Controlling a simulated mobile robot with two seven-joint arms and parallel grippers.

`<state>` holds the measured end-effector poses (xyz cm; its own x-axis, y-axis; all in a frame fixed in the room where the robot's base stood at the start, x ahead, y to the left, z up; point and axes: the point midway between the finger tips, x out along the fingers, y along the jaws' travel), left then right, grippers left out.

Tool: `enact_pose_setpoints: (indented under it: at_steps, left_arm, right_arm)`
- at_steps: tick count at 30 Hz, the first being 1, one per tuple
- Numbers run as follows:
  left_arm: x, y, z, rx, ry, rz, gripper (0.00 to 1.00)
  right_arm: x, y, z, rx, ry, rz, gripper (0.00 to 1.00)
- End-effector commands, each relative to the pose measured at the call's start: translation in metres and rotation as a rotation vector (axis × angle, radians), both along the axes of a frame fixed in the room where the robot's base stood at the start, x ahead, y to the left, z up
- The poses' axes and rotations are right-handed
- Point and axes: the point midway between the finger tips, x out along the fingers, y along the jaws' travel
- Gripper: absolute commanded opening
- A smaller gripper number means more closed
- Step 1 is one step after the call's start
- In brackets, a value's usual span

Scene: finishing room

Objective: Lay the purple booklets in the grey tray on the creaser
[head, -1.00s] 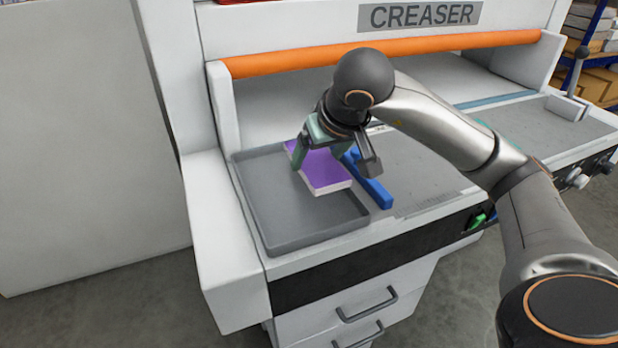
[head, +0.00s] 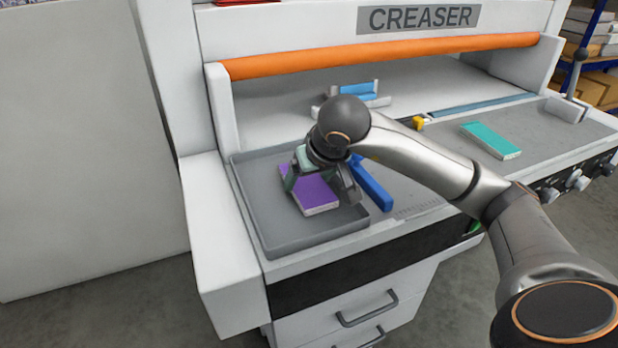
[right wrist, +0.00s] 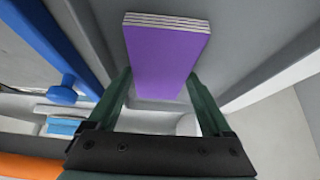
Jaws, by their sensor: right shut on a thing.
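A stack of purple booklets (head: 309,193) with white page edges is over the right part of the grey tray (head: 262,222) on the creaser (head: 420,18). My right gripper (head: 320,186) is shut on the purple booklets, with one finger at each side. In the right wrist view the purple booklets (right wrist: 165,62) lie between the two green fingers (right wrist: 165,92), page edges facing away. I cannot tell whether the stack touches the tray floor. The rest of the tray is empty. My left gripper is not in view.
A blue bar (head: 371,183) lies along the tray's right side. A teal booklet (head: 490,140) lies on the bed at right. A holder with a blue item (head: 356,91) stands under the orange roller (head: 380,54). My right arm crosses the bed.

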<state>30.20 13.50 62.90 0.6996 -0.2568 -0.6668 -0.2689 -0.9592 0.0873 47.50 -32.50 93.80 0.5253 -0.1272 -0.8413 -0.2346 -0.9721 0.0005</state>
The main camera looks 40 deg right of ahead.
Motion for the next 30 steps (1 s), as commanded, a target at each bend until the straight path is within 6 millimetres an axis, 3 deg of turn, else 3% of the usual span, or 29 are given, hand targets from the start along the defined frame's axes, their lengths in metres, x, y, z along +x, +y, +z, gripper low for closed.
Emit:
enact_pose_setpoints:
  at_steps: [1, 2, 5, 17, 30]
  left_arm:
    - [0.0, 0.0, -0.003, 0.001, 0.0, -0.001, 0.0]
    - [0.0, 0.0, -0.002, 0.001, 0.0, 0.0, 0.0]
    - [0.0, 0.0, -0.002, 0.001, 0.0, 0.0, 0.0]
    - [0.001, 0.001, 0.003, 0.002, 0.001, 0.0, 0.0]
    - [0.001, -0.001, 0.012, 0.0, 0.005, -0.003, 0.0]
  right_arm:
    - [0.0, 0.0, -0.003, 0.0, -0.001, 0.0, 0.13]
    - [0.0, 0.0, -0.002, -0.001, 0.0, -0.001, 0.86]
    - [0.0, 0.0, -0.002, 0.0, 0.0, 0.0, 0.98]
    - [-0.002, 0.001, 0.008, 0.0, -0.002, 0.0, 1.0]
    - [-0.049, 0.012, 0.083, -0.002, -0.006, 0.001, 1.0]
